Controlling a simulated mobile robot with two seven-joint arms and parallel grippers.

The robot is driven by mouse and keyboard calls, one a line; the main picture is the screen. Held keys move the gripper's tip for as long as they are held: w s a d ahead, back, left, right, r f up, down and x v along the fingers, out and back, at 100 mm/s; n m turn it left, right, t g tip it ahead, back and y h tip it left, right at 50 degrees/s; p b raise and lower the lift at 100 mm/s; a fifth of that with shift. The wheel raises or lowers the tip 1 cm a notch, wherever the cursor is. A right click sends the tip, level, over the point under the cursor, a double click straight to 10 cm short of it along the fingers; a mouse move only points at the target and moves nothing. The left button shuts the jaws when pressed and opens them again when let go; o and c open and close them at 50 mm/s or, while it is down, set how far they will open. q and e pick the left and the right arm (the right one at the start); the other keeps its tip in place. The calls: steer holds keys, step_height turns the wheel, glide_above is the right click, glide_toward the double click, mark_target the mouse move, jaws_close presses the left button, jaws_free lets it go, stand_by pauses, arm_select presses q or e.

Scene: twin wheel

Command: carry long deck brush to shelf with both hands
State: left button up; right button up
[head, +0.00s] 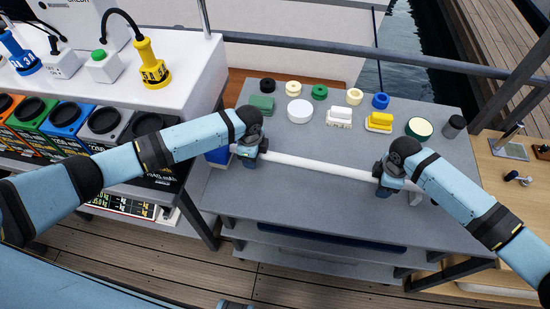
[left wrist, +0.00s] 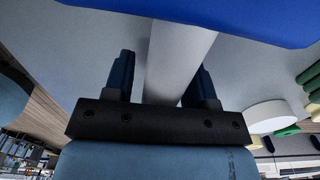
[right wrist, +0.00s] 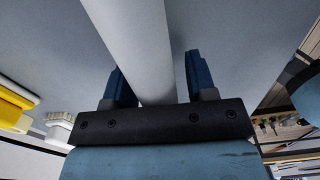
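The long deck brush has a white handle (head: 318,167) that runs from left to right along the front of the grey shelf top (head: 300,200). Its blue head (head: 219,156) is at the left end and fills the top of the left wrist view (left wrist: 215,15). My left gripper (head: 248,151) is around the handle close to the head. In the left wrist view its fingers are apart, with a gap beside the handle. My right gripper (head: 387,184) is around the handle near its right end. Its fingers are also apart, with a gap beside the handle (right wrist: 135,45).
Behind the handle stand several small items, including a white disc (head: 299,111), a yellow brush (head: 379,122) and a dark cup (head: 454,126). A white counter (head: 130,90) with coloured bins is at left. A wooden bench (head: 510,180) is at right. A rail (head: 400,62) crosses behind.

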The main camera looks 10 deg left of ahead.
arm_select(q)
jaws_close()
arm_select(e)
jaws_close()
arm_select(q)
steer(key=shift+r, duration=0.2)
arm_select(e)
steer(key=shift+w+r, duration=0.1)
steer(key=shift+r, duration=0.15)
